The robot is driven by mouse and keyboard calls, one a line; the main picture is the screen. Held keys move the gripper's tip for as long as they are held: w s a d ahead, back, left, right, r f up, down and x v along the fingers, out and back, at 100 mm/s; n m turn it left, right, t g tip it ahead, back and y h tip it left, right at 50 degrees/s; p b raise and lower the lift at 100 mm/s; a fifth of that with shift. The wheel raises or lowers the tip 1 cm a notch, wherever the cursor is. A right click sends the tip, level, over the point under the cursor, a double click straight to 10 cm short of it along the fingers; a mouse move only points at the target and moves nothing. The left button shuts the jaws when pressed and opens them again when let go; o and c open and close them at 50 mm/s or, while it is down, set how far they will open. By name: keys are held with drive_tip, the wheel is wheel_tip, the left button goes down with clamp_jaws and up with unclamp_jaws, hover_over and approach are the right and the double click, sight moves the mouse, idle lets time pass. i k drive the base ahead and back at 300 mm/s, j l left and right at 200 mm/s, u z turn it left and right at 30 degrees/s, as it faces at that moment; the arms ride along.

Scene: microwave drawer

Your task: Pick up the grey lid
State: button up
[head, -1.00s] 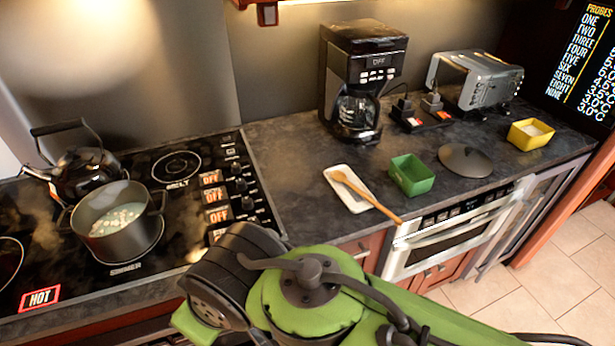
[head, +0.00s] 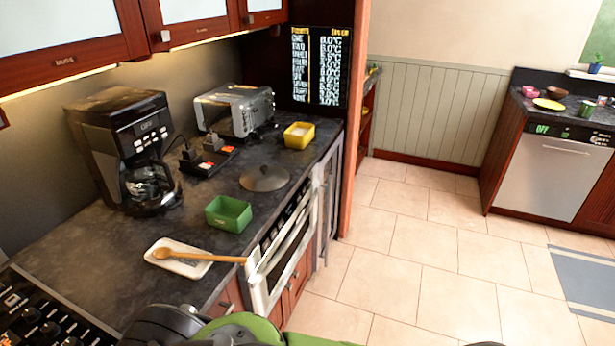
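The grey lid (head: 264,178) is a round, flat disc with a small knob. It lies on the dark countertop (head: 95,255), between the green container (head: 229,213) and the yellow container (head: 299,135), close to the counter's front edge. Nothing touches it. Part of my green and black arm shows at the bottom edge of the head view, well short of the lid. My gripper's fingers are out of view.
A white spoon rest (head: 178,259) holds a wooden spoon (head: 205,256) that juts past the counter edge. A coffee maker (head: 125,150), a power strip (head: 207,155) and a toaster (head: 235,108) stand behind.

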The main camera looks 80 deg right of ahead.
sight(264, 178)
drive_tip(key=z, duration=2.3)
drive_tip(key=k+u, duration=0.1)
drive_tip(key=u, duration=2.9)
drive_tip(key=k+l, duration=0.15)
drive_tip(key=l, duration=0.2)
drive_tip(key=k+l, duration=0.1)
drive_tip(key=l, duration=0.3)
drive_tip(key=k+l, duration=0.15)
drive_tip(key=l, duration=0.2)
drive_tip(key=k+l, duration=0.1)
drive_tip(key=l, duration=0.25)
drive_tip(key=k+l, duration=0.15)
drive_tip(key=l, duration=0.2)
drive_tip(key=u, duration=0.05)
